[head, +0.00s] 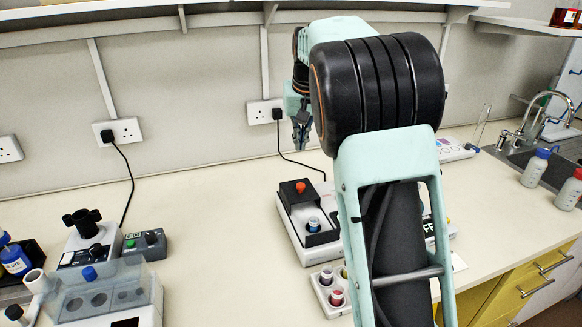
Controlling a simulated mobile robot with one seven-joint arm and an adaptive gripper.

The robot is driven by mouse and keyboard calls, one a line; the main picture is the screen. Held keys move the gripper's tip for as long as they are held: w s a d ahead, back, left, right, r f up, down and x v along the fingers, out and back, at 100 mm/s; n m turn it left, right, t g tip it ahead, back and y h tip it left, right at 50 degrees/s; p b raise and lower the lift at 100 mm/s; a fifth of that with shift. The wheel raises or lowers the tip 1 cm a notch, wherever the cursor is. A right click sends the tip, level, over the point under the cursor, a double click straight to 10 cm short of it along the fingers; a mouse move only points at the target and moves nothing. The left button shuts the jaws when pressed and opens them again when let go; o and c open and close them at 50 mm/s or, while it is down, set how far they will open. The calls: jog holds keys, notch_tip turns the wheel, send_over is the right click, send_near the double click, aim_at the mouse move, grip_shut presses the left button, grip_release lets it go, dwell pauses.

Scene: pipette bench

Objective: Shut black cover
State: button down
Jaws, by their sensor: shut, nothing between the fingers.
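The black cover (284,199), with an orange-red knob (300,187) on top, sits at the back left of a white bench device (289,230). A blue-topped vial (313,224) shows uncovered in a dark recess in front of the cover. My gripper (301,145) hangs in the air above and behind the device, near the wall, pointing down. It is shut and empty, apart from the cover. My arm hides the right part of the device.
A small white rack (325,300) with coloured caps stands just in front. A clear-lidded unit (95,295) and a grey control box (145,243) are at left. Bottles (536,168) and a sink are at far right. The bench between the left units and the device is clear.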

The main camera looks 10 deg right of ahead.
aim_at(301, 184)
jog(key=x, duration=1)
jog(key=shift+f+p, duration=0.1)
jog(key=shift+p, duration=0.2)
jog(key=s, duration=0.2)
jog(key=shift+s, duration=0.4)
jog(key=shift+s+f, duration=0.25)
jog(key=shift+s, duration=0.3)
jog(key=shift+s+d+f, duration=0.1)
jog(key=shift+s, duration=0.2)
jog(key=s+d+b, duration=0.2)
jog(key=s+b, duration=0.2)
jog(key=s, duration=0.7)
jog(key=shift+s, duration=0.4)
